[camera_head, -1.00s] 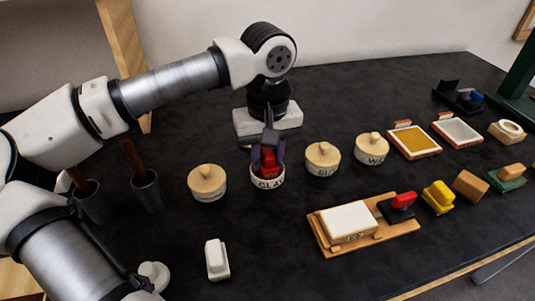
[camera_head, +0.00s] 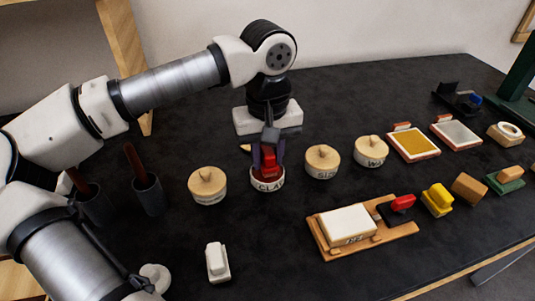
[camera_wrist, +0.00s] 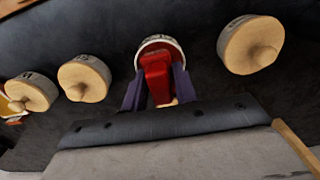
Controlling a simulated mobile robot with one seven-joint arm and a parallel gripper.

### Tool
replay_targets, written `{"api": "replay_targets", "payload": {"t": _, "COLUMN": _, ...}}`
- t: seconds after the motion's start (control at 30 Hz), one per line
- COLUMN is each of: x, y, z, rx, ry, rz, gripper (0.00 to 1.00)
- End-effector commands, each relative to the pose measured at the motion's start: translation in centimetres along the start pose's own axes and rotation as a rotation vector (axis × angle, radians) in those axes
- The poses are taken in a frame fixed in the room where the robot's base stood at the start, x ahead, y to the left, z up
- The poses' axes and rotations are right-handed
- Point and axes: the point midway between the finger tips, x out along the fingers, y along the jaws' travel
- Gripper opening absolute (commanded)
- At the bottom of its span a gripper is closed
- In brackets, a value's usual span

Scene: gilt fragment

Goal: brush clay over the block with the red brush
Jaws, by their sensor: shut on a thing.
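The red brush (camera_head: 267,160) is held upright or nearly so in my gripper (camera_head: 268,155), whose purple fingers are shut on it. Its lower end is in or just over the open pot labelled CLAY (camera_head: 267,184), with dark red showing inside the rim. The wrist view shows the red brush (camera_wrist: 156,75) between the fingers (camera_wrist: 155,90), in front of the pot's pale rim (camera_wrist: 160,41). The bristles are hidden. The white block (camera_head: 346,222) lies on a wooden board (camera_head: 377,241) to the right, apart from my gripper.
Lidded pots stand left (camera_head: 207,185) and right (camera_head: 322,160) of the clay pot. A red-handled black tool (camera_head: 402,203) sits at the board's right end, with a yellow-handled one (camera_head: 437,198) beyond. A white-handled item (camera_head: 217,262) stands in front. Bare table lies between it and the board.

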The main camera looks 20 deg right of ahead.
Motion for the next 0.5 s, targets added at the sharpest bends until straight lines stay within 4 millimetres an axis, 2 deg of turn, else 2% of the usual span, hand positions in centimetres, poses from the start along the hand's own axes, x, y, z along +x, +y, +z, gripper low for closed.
{"api": "replay_targets", "payload": {"t": 0.03, "x": -0.8, "y": 0.0, "z": 0.0, "rx": 0.000, "ry": 0.001, "rz": 0.000, "gripper": 0.10}}
{"api": "replay_targets", "payload": {"t": 0.5, "x": -4.6, "y": 0.0, "z": 0.0, "rx": 0.000, "ry": 0.002, "rz": 0.001, "gripper": 0.10}}
